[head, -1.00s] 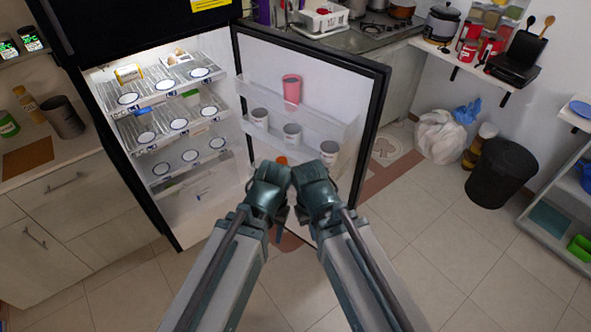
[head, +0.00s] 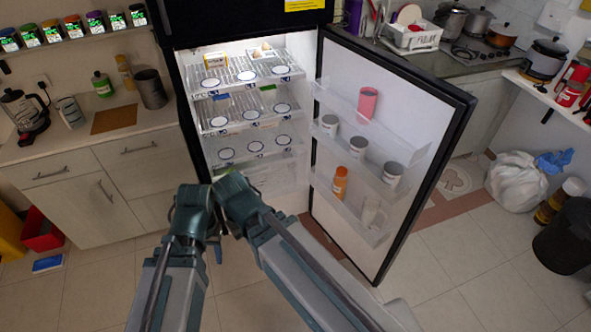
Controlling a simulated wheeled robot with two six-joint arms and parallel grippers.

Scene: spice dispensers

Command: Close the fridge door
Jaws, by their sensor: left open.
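The fridge (head: 298,54) stands open, with lit shelves inside. Its fridge door (head: 405,95) is swung out to the right, its white inner side facing me. The door's black outer edge runs from upper right down to the floor area. Door racks hold a pink cup (head: 367,103), several white cups and an orange bottle (head: 340,183). My left gripper (head: 214,246) is open, empty, low in front of the fridge and left of the door, partly hidden by its wrist. My right wrist (head: 237,200) is beside it, and its fingers are hidden. Neither arm visibly touches the door.
A counter with drawers (head: 95,165) stands left of the fridge, with a red bin (head: 42,234) on the floor. A stove counter (head: 480,60) lies behind the door. A white bag (head: 517,180) and a black bin (head: 568,238) stand at right. Tiled floor is free right of the door.

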